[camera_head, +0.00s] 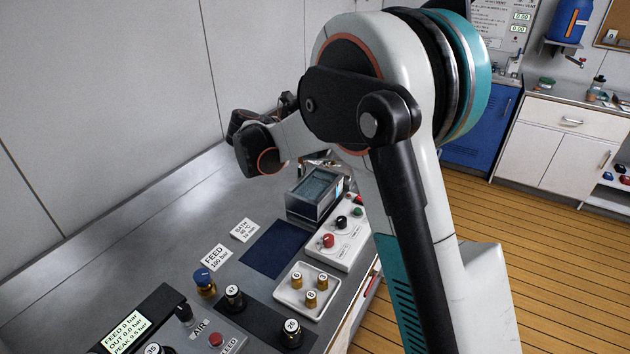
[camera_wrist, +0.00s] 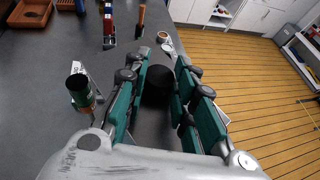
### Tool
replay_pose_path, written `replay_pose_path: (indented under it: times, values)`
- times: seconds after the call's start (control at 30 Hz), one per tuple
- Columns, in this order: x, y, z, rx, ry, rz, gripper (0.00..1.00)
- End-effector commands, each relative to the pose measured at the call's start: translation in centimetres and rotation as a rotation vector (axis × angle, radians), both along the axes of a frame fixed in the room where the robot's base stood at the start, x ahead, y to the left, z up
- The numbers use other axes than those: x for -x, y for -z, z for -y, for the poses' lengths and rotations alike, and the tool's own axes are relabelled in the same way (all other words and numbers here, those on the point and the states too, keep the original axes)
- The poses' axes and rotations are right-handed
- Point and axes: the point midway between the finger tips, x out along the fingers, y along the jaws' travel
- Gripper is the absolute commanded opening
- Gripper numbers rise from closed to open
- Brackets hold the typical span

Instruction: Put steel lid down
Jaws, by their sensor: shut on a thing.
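In the wrist view my gripper (camera_wrist: 162,78) has its teal-padded fingers on either side of a black round knob (camera_wrist: 157,86). I take this knob to be the handle of the steel lid, and the gripper is shut on it. The lid's steel plate cannot be made out there. In the head view my arm hides most of the gripper and the lid. The water bath (camera_head: 315,190) stands below my arm with its top uncovered. A dark blue mat (camera_head: 276,249) lies flat and empty on the bench, in front of the bath.
A white control box (camera_head: 341,243) with coloured knobs is beside the bath. A white tray (camera_head: 304,305) holds several brass pieces. Labelled dark-topped fittings stand near the front. The bench's left side is clear.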

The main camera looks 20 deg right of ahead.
Motion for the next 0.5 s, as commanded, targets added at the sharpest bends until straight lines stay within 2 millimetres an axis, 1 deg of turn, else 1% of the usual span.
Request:
replay_pose_path:
  times: [0.03,0.1,0.2,0.3,0.4,0.5]
  values:
    - [-0.7,-1.4,-0.3,0.0,0.068,-0.001,0.0]
    - [-1.1,-3.1,-0.5,0.0,0.167,-0.001,0.0]
    - [-1.1,-5.4,-1.1,0.0,0.291,-0.001,0.0]
    - [-0.9,-7.2,-1.7,0.0,0.386,-0.001,0.0]
    - [-0.6,-8.5,-2.1,-0.001,0.451,-0.001,0.0]
    - [-0.4,-9.1,-2.3,-0.001,0.487,-0.002,0.0]
